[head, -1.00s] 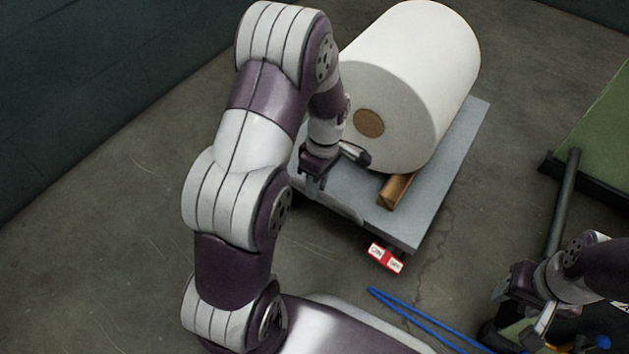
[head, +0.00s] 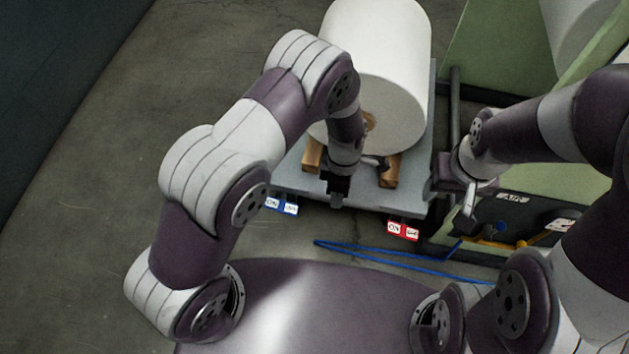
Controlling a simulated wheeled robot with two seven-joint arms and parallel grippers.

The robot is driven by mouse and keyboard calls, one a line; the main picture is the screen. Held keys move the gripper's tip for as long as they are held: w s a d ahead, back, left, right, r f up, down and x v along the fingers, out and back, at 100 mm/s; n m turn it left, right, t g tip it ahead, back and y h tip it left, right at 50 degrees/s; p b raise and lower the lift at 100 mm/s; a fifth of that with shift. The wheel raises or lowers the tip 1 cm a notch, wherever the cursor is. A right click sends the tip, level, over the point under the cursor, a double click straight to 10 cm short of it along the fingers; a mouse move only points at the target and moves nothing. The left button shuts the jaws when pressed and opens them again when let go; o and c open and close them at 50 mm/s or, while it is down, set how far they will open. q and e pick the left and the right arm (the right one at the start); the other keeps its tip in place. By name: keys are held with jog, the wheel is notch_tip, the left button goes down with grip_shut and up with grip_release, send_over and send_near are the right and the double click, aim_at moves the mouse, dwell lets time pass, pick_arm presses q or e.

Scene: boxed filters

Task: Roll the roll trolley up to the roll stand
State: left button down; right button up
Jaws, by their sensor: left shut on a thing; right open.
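The roll trolley (head: 418,178) is a low grey platform in the upper middle of the head view. It carries a big white roll (head: 385,60) between wooden chocks (head: 390,170). My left gripper (head: 338,198) is at the trolley's near edge and shut on it; the arm hides part of the deck and the roll's core. The green roll stand (head: 497,60) is close to the trolley's right side, with a dark bar (head: 455,110) between them. My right gripper (head: 468,208) is open and empty in front of the stand, right of the trolley's near corner.
A blue hose (head: 385,258) lies on the floor in front. Another white roll (head: 590,35) shows at the stand. The floor at the left is clear.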

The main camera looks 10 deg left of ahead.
pick_arm(q)
jog(key=shift+s+d, duration=0.1)
jog(key=shift+d, duration=0.65)
jog(key=c, duration=1)
grip_release()
jog(key=shift+d, duration=0.15)
jog(key=w+r+p, duration=0.1)
jog(key=r+p, duration=0.1)
jog(key=r, duration=0.2)
jog(key=r+p, duration=0.2)
jog(key=r, duration=0.2)
jog(key=w+r+p, duration=0.1)
jog(key=r+p, duration=0.1)
jog(key=r, duration=0.2)
jog(key=shift+w+r, duration=0.25)
jog(key=shift+w, duration=0.05)
